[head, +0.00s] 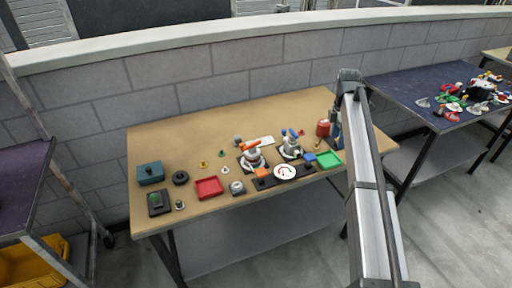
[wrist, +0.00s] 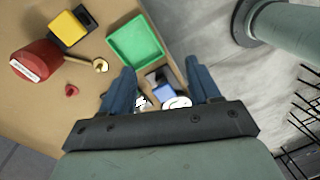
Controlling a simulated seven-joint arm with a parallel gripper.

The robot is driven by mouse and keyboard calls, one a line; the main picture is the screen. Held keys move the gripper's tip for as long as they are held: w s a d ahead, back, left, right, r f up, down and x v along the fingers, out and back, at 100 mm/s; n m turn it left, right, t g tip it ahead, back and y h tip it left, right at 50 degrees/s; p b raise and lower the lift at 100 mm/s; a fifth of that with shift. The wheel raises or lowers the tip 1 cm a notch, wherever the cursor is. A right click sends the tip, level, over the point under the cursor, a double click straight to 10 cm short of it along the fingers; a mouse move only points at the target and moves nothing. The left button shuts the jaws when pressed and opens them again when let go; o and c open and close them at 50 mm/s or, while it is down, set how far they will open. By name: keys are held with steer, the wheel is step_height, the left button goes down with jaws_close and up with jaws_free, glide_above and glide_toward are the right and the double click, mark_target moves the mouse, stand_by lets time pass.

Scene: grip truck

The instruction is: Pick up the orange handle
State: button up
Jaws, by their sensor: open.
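The orange handle (head: 250,144) tops a white, round-based fitting on a dark plate, near the middle of the wooden table in the head view. I do not make it out in the wrist view. My gripper (wrist: 161,88) is open, its two blue fingers spread. A blue block (wrist: 163,90) and white pieces show below and between the fingers. Nothing is visibly held.
A dial (head: 285,172), red tray (head: 208,181), green tray (head: 328,153) and red container (head: 323,128) are also on the table (head: 180,137). The table's back left is bare.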

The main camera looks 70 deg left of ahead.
steer(key=s+a+r+n, duration=0.3)
steer(key=s+a+r, duration=0.4)
steer(key=s+r, duration=0.15)
steer(key=n+y, duration=0.1)
steer(key=n, duration=0.3)
glide_above(253, 143)
steer(key=f, duration=0.8)
steer(key=shift+w+f, duration=0.25)
steer(key=shift+f, duration=0.05)
steer(key=shift+s+d+f, duration=0.1)
steer(key=shift+s+f, duration=0.05)
steer(key=shift+f, duration=1.2)
steer(key=shift+s+f, duration=0.1)
steer(key=shift+f, duration=1.25)
steer(key=shift+c, duration=0.3)
jaws_close()
steer(key=shift+r, duration=0.1)
